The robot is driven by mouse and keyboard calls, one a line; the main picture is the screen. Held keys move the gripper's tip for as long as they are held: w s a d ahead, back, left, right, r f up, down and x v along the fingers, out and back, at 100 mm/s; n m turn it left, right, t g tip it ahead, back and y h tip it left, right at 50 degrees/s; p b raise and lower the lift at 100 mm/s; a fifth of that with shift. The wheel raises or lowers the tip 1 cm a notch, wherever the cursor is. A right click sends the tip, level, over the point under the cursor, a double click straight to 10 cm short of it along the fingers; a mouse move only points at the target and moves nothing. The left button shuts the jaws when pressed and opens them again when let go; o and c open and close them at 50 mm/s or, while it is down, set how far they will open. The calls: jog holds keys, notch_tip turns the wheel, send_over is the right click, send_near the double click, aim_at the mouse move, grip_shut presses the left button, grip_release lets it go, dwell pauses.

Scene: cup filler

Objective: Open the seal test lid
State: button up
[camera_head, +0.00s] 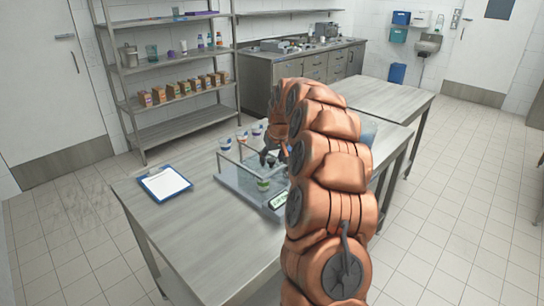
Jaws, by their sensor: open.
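A small metal-and-clear cup filler machine (231,183) stands on the near steel table. Cups (225,144) with coloured bands sit in a row along its top back edge. One green-banded cup (263,184) sits low at its front. My gripper (268,159) is open, over the machine and behind the front cup. It looks empty, though it is small here. My arm covers the machine's right side. A bluish clear part (369,131) shows just right of the arm; I cannot tell if it is the seal test lid or how the lid stands.
A blue clipboard (164,183) lies on the near table (190,235), left of the machine. The table front is bare. A second steel table (385,98) stands behind. A shelf rack (165,110) with boxes and bottles is at the back left. Tiled floor is clear on both sides.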

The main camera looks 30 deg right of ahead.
grip_shut()
dwell(0.5)
